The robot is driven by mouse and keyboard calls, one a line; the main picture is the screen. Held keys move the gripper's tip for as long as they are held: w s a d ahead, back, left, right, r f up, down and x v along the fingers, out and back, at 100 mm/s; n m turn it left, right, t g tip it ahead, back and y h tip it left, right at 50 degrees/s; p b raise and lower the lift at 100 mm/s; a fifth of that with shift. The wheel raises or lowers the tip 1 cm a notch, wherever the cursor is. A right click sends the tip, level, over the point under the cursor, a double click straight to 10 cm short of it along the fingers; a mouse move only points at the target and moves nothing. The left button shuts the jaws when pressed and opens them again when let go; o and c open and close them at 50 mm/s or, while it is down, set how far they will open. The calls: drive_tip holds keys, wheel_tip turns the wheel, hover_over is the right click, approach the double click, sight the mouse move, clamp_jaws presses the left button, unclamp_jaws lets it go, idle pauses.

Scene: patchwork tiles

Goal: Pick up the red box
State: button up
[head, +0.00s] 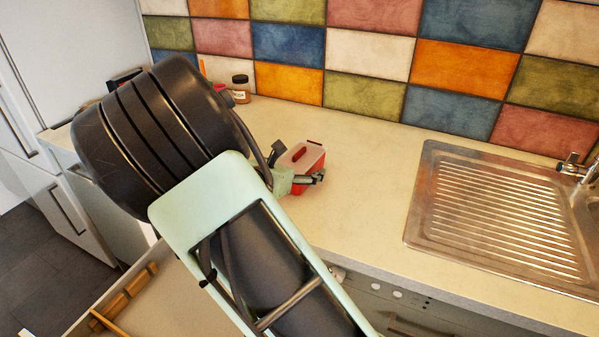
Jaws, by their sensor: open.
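The red box (311,172) has a pale lid with a red handle on top. It stands on the pale countertop, left of the middle of the head view. My gripper (300,166) is at the box, with one dark finger near its upper left side and the other in front of its lower right part. It is open. My arm hides the left part of the box, and I cannot tell whether the fingers touch it.
A metal sink with a ribbed drainboard (492,215) is set in the counter at right. A small spice jar (241,89) stands at the back by the tiled wall. An open drawer (165,292) is at lower left. Counter between box and sink is clear.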

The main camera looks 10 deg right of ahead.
drive_tip(key=shift+w+d, duration=0.15)
drive_tip(key=c, duration=1.4)
drive_tip(key=shift+r, duration=0.1)
